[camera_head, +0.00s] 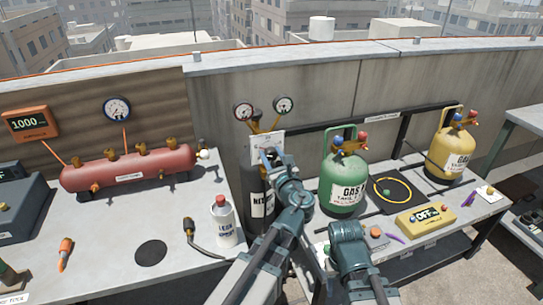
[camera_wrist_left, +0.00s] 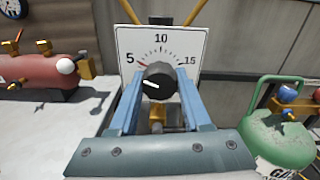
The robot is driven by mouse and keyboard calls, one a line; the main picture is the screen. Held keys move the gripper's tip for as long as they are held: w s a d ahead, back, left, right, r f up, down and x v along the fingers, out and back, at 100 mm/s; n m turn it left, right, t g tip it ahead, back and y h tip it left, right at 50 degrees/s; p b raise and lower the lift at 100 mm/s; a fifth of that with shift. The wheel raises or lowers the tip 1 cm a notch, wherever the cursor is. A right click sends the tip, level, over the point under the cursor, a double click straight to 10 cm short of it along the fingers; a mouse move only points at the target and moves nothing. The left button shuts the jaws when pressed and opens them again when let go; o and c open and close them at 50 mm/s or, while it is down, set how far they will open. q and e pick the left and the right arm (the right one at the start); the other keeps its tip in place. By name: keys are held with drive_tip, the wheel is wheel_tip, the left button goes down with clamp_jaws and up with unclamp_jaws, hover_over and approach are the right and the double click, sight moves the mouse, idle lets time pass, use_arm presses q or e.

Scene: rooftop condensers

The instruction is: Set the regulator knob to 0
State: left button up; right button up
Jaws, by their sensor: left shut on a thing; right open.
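The black regulator knob (camera_wrist_left: 158,80) sits in front of a white scale plate (camera_wrist_left: 185,42) marked 5, 10 and 15. A white line on the knob points left and slightly up, below the 5. A short red mark shows on the plate near the 5. No 0 is visible; the plate's lower part is hidden. My left gripper (camera_wrist_left: 158,76) is shut on the knob, with one blue finger on each side. In the head view the left gripper (camera_head: 272,158) covers the knob, before the plate (camera_head: 267,142). My right gripper (camera_head: 346,232) is apart from it, near the right bench.
Two gauges stand above the plate. A green gas tank (camera_head: 343,183) stands close to the right, beyond it a yellow tank (camera_head: 451,155) and a yellow meter (camera_head: 426,217). A leak-spray bottle (camera_head: 223,222) and a red cylinder (camera_head: 128,168) are on the left bench.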

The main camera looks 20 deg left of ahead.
use_arm(q)
clamp_jaws()
drive_tip(key=n, duration=0.9)
drive_tip(key=shift+n, duration=2.1)
drive_tip(key=o, duration=1)
unclamp_jaws()
